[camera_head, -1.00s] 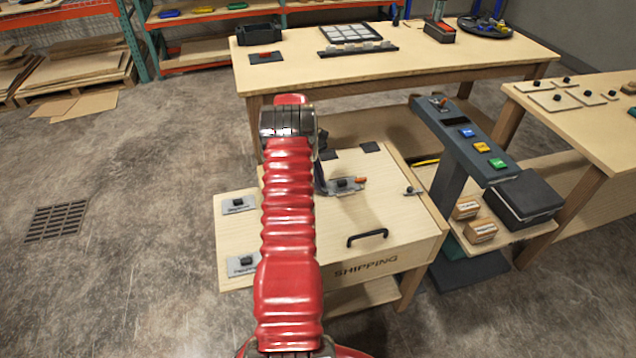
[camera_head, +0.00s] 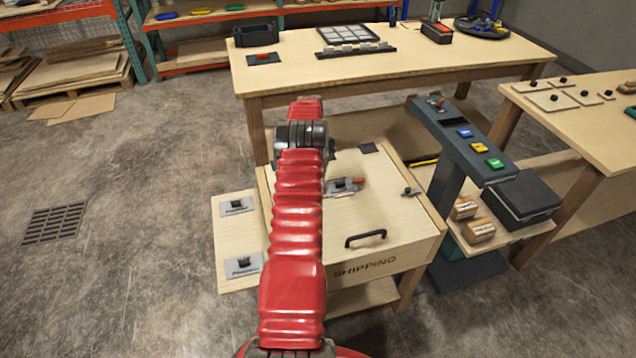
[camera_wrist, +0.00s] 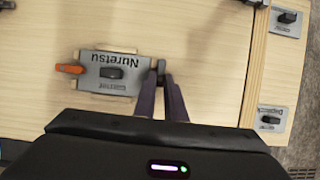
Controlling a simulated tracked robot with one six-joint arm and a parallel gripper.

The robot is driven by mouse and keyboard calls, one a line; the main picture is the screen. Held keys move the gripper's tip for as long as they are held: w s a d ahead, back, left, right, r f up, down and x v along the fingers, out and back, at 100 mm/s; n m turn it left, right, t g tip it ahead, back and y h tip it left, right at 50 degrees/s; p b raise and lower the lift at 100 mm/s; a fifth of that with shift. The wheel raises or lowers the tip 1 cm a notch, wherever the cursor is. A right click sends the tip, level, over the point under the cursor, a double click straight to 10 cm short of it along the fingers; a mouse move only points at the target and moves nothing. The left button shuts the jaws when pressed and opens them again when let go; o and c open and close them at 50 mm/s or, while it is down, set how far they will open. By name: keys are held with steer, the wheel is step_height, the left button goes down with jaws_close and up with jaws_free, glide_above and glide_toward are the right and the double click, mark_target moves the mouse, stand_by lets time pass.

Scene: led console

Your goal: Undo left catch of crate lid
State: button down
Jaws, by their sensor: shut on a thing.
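The crate (camera_head: 375,215), marked SHIPPING, has a pale wooden lid (camera_head: 385,195) with a black handle (camera_head: 366,238). A small right-hand catch (camera_head: 411,192) shows at the lid's right edge. In the wrist view, which is turned around, a dark fitting (camera_wrist: 252,3) is cut off at the top by the lid seam; it may be the left catch. My gripper (camera_wrist: 161,82) is over the lid, its narrow fingers shut on a small dark piece (camera_wrist: 159,66) beside a grey plate. I cannot tell what that piece is. My arm hides the gripper and the crate's left catch in the head view.
The grey plate (camera_wrist: 112,72) on the lid has a black knob and an orange lever (camera_wrist: 70,69). Two knobbed plates (camera_head: 237,206) (camera_head: 243,265) lie on the ledge left of the crate. A button console (camera_head: 470,140) stands to the right.

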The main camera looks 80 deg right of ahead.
steer(key=shift+s+d, duration=0.2)
steer(key=shift+s, duration=0.05)
steer(key=c, duration=2.2)
jaws_free()
steer(key=o, duration=0.4)
steer(key=shift+w, duration=0.15)
steer(key=shift+r, duration=0.1)
